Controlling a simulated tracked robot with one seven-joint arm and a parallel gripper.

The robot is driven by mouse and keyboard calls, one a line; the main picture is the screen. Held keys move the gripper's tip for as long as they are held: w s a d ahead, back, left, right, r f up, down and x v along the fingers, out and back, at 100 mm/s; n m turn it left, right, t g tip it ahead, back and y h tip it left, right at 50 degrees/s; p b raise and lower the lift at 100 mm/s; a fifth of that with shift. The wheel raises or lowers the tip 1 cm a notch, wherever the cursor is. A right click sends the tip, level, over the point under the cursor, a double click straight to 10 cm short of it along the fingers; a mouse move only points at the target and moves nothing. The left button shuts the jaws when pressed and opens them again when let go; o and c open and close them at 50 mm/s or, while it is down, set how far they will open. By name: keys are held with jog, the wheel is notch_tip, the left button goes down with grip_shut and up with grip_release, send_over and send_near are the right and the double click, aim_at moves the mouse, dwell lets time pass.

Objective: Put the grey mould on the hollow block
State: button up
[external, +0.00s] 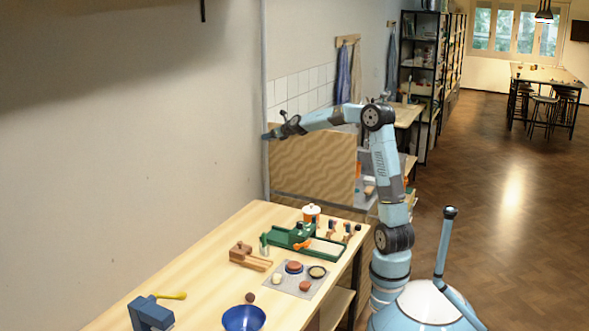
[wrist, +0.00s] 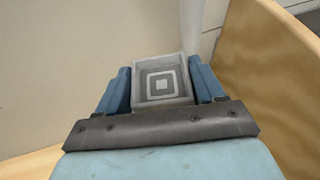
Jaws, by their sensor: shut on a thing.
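The grey mould (wrist: 161,102) is a square, open tray-like piece with nested light and dark squares. It sits between the two blue fingers of my gripper (wrist: 161,80), which is shut on it. In the external view my gripper (external: 270,134) is raised high beside the wall, well above and behind the table; the mould cannot be made out there. A blue block (external: 150,313) with a gap under it stands at the table's near left and looks like the hollow block. My gripper is far from it.
The table (external: 190,275) holds a green tool frame (external: 290,238), a brown wooden piece (external: 248,257), a grey mat (external: 284,286) with small round things, a blue bowl (external: 243,318) and a yellow-handled tool (external: 172,296). A wooden panel (external: 312,168) stands close to my gripper.

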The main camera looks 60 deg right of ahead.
jog(key=s+d+r, duration=0.4)
jog(key=d+r, duration=0.4)
jog(key=d, duration=0.2)
jog(key=s+d+f+m+h, duration=0.1)
jog(key=s+d+f, duration=0.4)
jog(key=d, duration=0.4)
jog(key=s+d+f+m+g+h, duration=0.1)
jog(key=s+d+f, duration=0.2)
jog(key=s+d, duration=0.5)
jog(key=s+d+f+m+h, duration=0.1)
jog(key=s+d+f+h, duration=0.1)
jog(key=s+d+f, duration=0.55)
jog(key=shift+s+a+f+n+t+y, duration=0.8)
jog(key=shift+s+a+f+n+y, duration=0.8)
jog(key=shift+s+f+n+y, duration=2.1)
jog(key=w+d+f, duration=0.3)
jog(key=w+d+f+m, duration=0.1)
jog(key=w+d+f, duration=0.2)
jog(key=w+d+f+m, duration=0.1)
jog(key=w+d+f, duration=0.1)
jog(key=w+f, duration=0.1)
jog(key=shift+w+d+f+h, duration=0.3)
jog(key=shift+w+d+f, duration=0.1)
jog(key=shift+w, duration=0.1)
jog(key=shift+w+d+f, duration=0.45)
jog(key=shift+f, duration=1.75)
